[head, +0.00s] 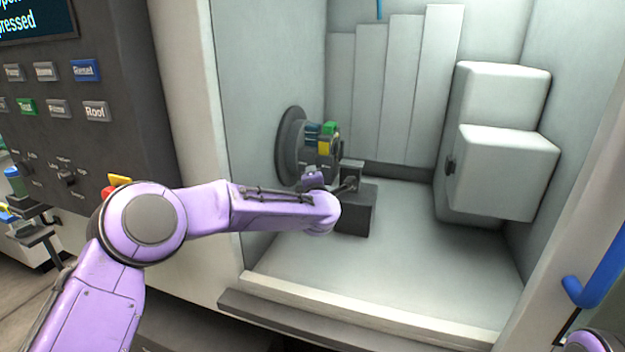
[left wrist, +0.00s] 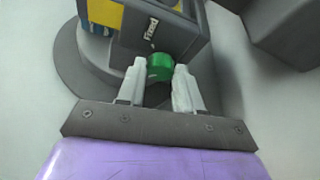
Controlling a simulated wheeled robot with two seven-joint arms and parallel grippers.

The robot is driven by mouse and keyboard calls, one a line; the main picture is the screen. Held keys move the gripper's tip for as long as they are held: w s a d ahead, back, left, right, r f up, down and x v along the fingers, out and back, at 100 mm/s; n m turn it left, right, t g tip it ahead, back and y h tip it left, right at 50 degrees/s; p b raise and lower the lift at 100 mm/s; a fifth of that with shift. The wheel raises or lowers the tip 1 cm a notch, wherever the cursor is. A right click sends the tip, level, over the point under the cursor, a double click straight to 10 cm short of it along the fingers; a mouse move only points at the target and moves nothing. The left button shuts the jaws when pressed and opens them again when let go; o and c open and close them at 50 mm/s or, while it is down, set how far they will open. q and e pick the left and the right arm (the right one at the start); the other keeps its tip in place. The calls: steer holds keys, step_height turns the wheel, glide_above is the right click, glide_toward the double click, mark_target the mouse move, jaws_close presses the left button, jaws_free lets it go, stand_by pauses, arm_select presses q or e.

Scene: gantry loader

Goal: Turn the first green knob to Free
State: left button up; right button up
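The green knob (left wrist: 160,67) shows in the left wrist view, on a dark grey block with the word "Fixed" printed beside it. My left gripper (left wrist: 160,72) has a pale finger on each side of the knob, and the knob fills the gap at the fingertips. The knob's pointer is too small to read. In the head view my left arm reaches into the machine, but its fingertips on the knob are hidden. A green part (head: 330,128) shows on the chuck-side unit there; I cannot tell if it is the same knob. My right gripper is out of view.
The round grey chuck (head: 291,146) is on the enclosure's left wall. A white boxy unit (head: 507,172) is at the right. A blue handle (head: 598,270) is at the far right.

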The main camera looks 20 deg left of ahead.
arm_select(q)
steer(key=o, duration=0.3)
steer(key=f+b+v, duration=0.1)
steer(key=b+v, duration=0.1)
steer(key=v, duration=0.8)
steer(key=shift+s+r+b, duration=0.25)
steer(key=shift+r+b, duration=0.05)
steer(key=shift+r, duration=0.15)
